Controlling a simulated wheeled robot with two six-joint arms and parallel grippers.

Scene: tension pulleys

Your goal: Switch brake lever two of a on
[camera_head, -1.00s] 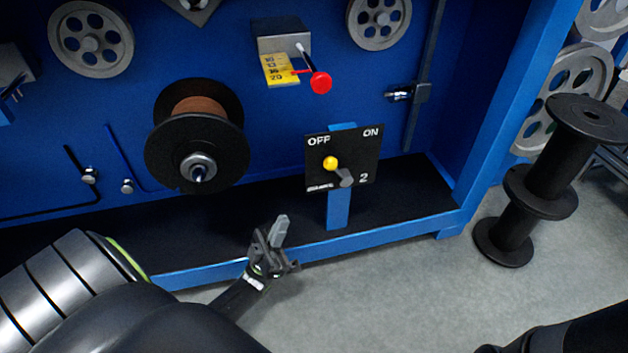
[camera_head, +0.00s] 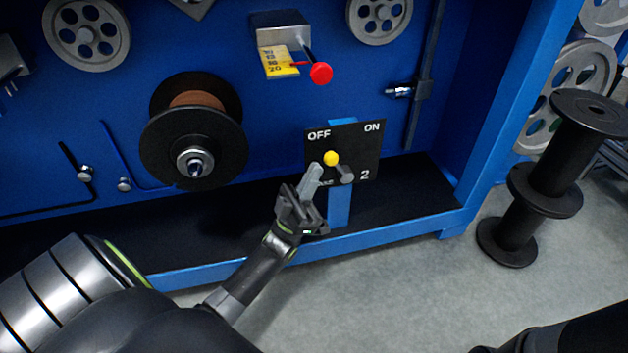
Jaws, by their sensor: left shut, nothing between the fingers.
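Brake lever two is a short dark lever with a yellow knob (camera_head: 331,158) on a black plate (camera_head: 368,147) marked OFF at left, ON at right and 2 at the lower right. The lever leans toward the OFF side. My left gripper (camera_head: 313,177) is shut and empty, with its fingertips just below and left of the yellow knob. I cannot tell whether they touch the lever. The gripper hides the plate's lower left part. The right gripper is not in view; only a dark part of me shows at the lower right.
A black spool (camera_head: 219,138) sits on the blue machine wall at left. A red-knobbed lever (camera_head: 321,73) with a yellow scale (camera_head: 281,63) is above the plate. A blue frame edge (camera_head: 400,237) runs below. Black spools (camera_head: 545,190) stand on the floor at right.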

